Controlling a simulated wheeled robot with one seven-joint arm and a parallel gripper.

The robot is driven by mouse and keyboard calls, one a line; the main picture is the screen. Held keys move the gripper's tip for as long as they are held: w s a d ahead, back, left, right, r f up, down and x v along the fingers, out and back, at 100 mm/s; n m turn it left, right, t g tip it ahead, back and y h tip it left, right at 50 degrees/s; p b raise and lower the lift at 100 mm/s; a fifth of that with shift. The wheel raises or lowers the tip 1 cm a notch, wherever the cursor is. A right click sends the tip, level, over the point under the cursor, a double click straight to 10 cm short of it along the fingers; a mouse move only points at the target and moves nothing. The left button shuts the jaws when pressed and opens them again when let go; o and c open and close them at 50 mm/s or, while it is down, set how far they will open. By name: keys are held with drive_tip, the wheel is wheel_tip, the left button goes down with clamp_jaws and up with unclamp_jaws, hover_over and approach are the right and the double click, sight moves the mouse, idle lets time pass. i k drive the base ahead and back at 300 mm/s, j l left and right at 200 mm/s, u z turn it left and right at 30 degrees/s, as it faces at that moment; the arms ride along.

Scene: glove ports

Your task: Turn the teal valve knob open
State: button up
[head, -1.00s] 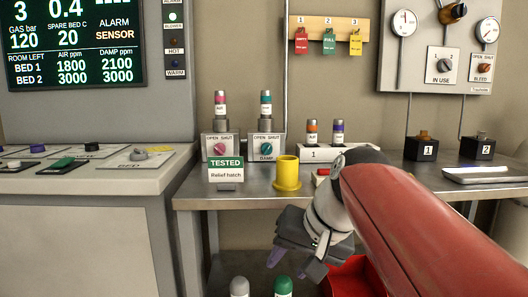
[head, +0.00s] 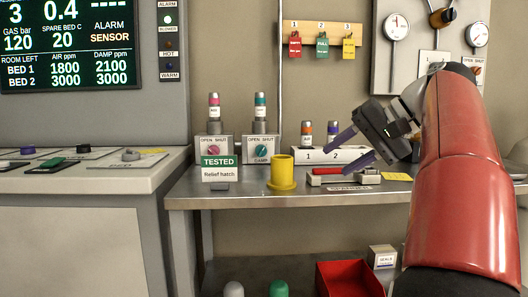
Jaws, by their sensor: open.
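The teal valve knob (head: 261,151) is on a small grey box marked OPEN and SHUT, labelled DAMP, at the back of the steel bench. A teal-banded cylinder (head: 260,106) stands on top of that box. I cannot make out the knob's exact setting. My gripper (head: 344,154) is open and empty, its two purple fingers apart and pointing left. It is to the right of the teal knob, in front of the box marked 1 and 2 in this view, and apart from the knob.
A pink knob (head: 214,151) on a similar box stands left, partly behind a green TESTED sign (head: 220,168). A yellow cup (head: 282,173) stands in front of the teal knob's box. A red-handled item (head: 327,171) lies on the bench (head: 240,201). A red bin (head: 349,280) is below.

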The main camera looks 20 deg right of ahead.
sight(262, 150)
drive_tip(key=i, duration=1)
